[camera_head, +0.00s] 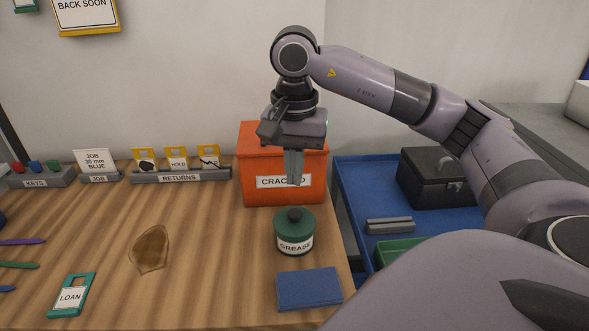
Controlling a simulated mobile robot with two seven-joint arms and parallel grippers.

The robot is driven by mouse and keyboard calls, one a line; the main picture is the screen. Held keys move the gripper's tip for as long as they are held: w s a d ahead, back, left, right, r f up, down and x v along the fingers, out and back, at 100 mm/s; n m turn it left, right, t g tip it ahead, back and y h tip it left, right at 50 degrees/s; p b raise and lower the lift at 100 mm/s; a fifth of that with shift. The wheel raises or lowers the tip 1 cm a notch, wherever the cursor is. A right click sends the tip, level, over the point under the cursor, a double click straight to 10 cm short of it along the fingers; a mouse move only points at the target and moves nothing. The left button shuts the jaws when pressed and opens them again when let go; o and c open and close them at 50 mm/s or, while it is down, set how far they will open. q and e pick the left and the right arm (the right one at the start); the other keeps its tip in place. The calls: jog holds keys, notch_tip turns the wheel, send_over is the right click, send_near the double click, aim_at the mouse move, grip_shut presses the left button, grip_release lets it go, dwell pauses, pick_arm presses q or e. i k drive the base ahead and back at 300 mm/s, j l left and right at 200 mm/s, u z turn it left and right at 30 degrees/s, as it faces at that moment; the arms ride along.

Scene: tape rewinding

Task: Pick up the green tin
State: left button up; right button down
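The green tin (294,232) stands upright on the wooden bench near its right edge. It has a dark knob on its lid and a white label reading GREASE. My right gripper (294,183) points down above and slightly behind the tin in the picture, in front of the orange box. Its fingers overlap from this side, so I cannot tell whether they are open or shut. Nothing shows between or below them, and they are apart from the tin. My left gripper is not in view.
The orange box (258,195) labelled CRACKED stands behind the tin. A blue block (309,289) lies in front of it. A blue surface (352,190) with a dark toolbox (436,180) is at right.

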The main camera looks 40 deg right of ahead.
aim_at(290, 248)
jog(key=k+j, duration=0.75)
jog(key=j, duration=0.2)
